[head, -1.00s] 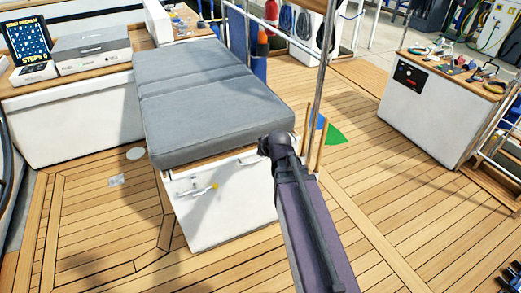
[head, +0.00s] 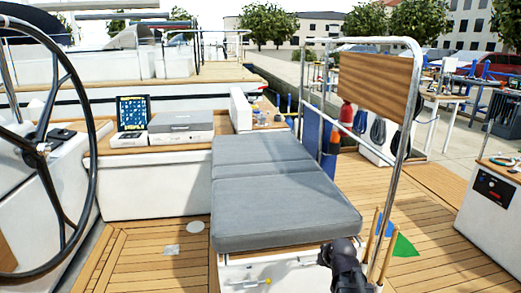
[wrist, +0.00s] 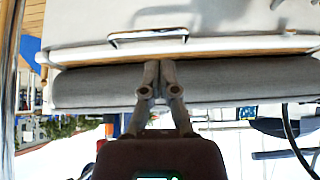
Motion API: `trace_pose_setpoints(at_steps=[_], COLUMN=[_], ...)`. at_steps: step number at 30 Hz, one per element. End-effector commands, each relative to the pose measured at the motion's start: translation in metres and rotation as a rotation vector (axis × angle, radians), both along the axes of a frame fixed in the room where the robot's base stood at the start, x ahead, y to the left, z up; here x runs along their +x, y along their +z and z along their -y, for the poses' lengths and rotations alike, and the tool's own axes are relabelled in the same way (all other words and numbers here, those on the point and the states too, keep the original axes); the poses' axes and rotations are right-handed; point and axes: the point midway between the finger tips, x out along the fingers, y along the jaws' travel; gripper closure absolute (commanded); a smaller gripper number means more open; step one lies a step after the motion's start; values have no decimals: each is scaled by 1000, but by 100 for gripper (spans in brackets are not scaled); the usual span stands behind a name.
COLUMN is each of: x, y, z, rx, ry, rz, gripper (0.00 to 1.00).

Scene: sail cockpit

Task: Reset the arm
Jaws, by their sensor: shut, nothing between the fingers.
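My gripper (wrist: 159,68) shows in the wrist view with its two fingers together and nothing between them. Behind the fingers in that view is the edge of a grey cushion (wrist: 90,88), with a white locker front (wrist: 230,25) and its metal handle above; the picture looks upside down. In the head view, a dark part of my arm (head: 346,266) rises at the bottom edge, in front of the locker under the grey cushion (head: 285,205). My fingers are not visible in the head view.
A steering wheel (head: 85,160) stands at the left. A metal rail frame with a wooden panel (head: 367,88) rises right of the cushion. A grey case (head: 181,122) sits on the back bench.

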Motion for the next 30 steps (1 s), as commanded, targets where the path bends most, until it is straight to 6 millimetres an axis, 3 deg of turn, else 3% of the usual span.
trace_pose_setpoints(at_steps=[9, 18, 24, 30], x=[-62, -105, -128, -125], y=[-26, -34, -34, -13], z=[-35, -49, -53, -52], rx=[0, -34, -62, -59], ry=[-29, -84, -121, -119], rz=[-324, -530, -633, -625], gripper=[100, 100, 100, 100])
